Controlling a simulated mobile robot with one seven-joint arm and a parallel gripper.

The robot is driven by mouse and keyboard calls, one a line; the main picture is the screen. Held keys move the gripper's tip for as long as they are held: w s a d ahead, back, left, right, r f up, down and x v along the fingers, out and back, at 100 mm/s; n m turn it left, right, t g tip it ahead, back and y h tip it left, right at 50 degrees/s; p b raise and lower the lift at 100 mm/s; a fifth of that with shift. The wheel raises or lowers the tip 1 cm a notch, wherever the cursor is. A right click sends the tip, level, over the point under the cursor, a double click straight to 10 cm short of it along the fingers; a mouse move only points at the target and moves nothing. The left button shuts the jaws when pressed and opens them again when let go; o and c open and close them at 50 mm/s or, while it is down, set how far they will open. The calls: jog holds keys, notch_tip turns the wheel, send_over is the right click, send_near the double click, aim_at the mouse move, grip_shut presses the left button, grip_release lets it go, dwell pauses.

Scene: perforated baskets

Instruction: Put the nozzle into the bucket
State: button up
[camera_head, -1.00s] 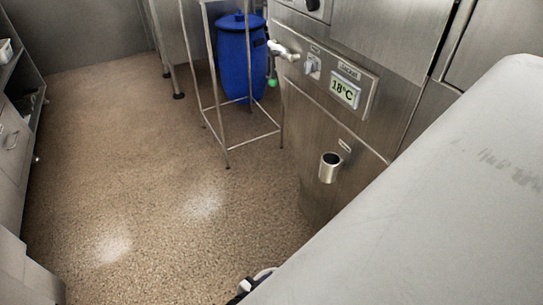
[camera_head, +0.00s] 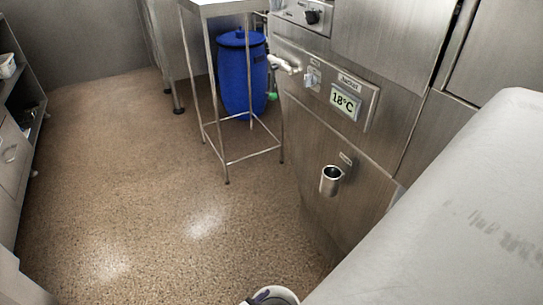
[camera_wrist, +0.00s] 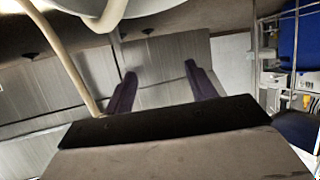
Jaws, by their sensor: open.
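My gripper (camera_wrist: 157,88) is open in the wrist view, with two dark purple fingers apart and nothing between them. In the head view, a round white rim (camera_head: 284,292) with a dark purple piece at it is cut off by the bottom edge; I cannot tell whether it is the bucket or part of my gripper. No nozzle can be named for certain. A white tap-like fitting (camera_head: 284,65) sticks out of the steel machine, and a small green-tipped piece (camera_head: 272,96) shows below it. A pale rounded thing with a beige tube (camera_wrist: 62,52) crosses the wrist view's upper left.
A blue lidded barrel (camera_head: 236,80) stands behind a thin-legged steel table (camera_head: 230,160). The steel machine (camera_head: 330,150) has an 18°C display and a small metal cup (camera_head: 330,181) on its front. Shelves (camera_head: 20,130) line the left. The speckled floor (camera_head: 120,180) between is clear.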

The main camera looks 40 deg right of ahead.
jog(key=shift+a, duration=0.15)
jog(key=p+v, duration=0.1)
jog(key=v, duration=1.2)
jog(key=shift+a+r, duration=0.2)
jog(key=shift+r, duration=0.05)
